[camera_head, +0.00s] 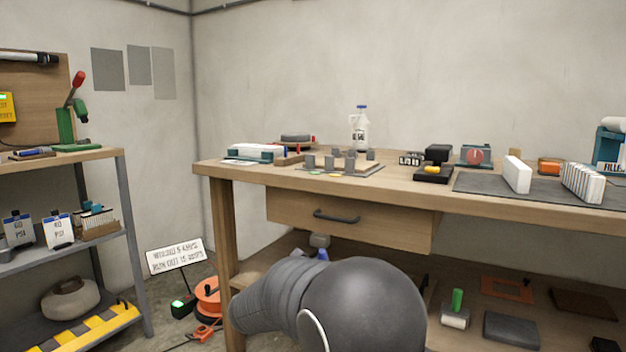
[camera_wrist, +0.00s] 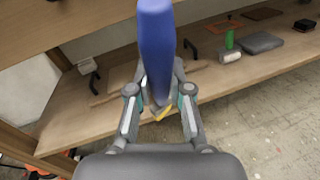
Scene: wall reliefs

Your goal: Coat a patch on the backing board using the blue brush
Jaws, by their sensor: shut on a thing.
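My gripper (camera_wrist: 160,95) is shut on the blue brush (camera_wrist: 156,45) in the wrist view. The long blue handle rises toward the top of the picture between the two fingers. A small yellow bit shows at its lower end. In the head view, a small part of the blue brush (camera_head: 323,254) shows just past my arm, and my gripper is hidden behind the arm. A flat wooden piece (camera_wrist: 112,98) lies on the lower shelf behind the gripper, with black clamp-like parts close by. I cannot tell whether it is the backing board.
On that shelf are a green-handled roller (camera_head: 456,310) and a dark flat block (camera_head: 511,331). A sign (camera_head: 174,255) and an orange reel (camera_head: 208,297) stand on the floor left of the bench.

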